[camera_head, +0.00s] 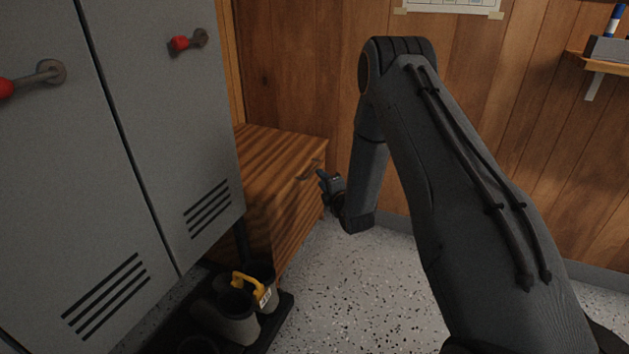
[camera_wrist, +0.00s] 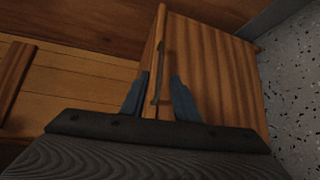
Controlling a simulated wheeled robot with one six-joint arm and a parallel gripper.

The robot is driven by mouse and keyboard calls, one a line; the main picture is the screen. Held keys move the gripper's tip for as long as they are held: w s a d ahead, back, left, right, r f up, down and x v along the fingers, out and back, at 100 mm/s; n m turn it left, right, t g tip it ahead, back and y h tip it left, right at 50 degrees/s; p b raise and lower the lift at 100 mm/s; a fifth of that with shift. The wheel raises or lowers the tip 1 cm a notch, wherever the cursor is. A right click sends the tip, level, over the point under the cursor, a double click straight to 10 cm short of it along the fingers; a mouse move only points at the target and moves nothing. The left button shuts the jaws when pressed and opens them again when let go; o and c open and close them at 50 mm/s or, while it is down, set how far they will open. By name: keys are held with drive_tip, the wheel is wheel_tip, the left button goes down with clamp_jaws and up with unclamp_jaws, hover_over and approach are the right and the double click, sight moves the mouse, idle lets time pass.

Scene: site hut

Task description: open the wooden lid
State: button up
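The wooden lid (camera_head: 275,143) is the flat, striped top of a low wooden chest (camera_head: 290,238) beside the grey lockers, and it looks closed. A dark bar handle (camera_head: 309,171) sits near the lid's front edge. It also shows in the wrist view (camera_wrist: 159,68), running lengthwise between my fingers. My gripper (camera_head: 323,181) is at the chest's front, close to the handle. In the wrist view its two blue fingers (camera_wrist: 158,94) stand apart, one on each side of the handle. I cannot tell whether they touch it. Part of the chest is hidden behind a locker.
Grey lockers (camera_head: 170,130) with red-tipped handles stand at the left. Boots (camera_head: 238,318) with a yellow item sit on a dark tray (camera_head: 276,325) in front of the chest. Speckled floor (camera_head: 350,290) is clear to the right. A small shelf (camera_head: 598,64) hangs at the upper right.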

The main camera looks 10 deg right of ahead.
drive_tip(key=b+x, duration=0.2)
drive_tip(key=x, duration=0.5)
drive_tip(key=shift+w, duration=0.4)
drive_tip(key=shift+a, duration=0.1)
clamp_jaws()
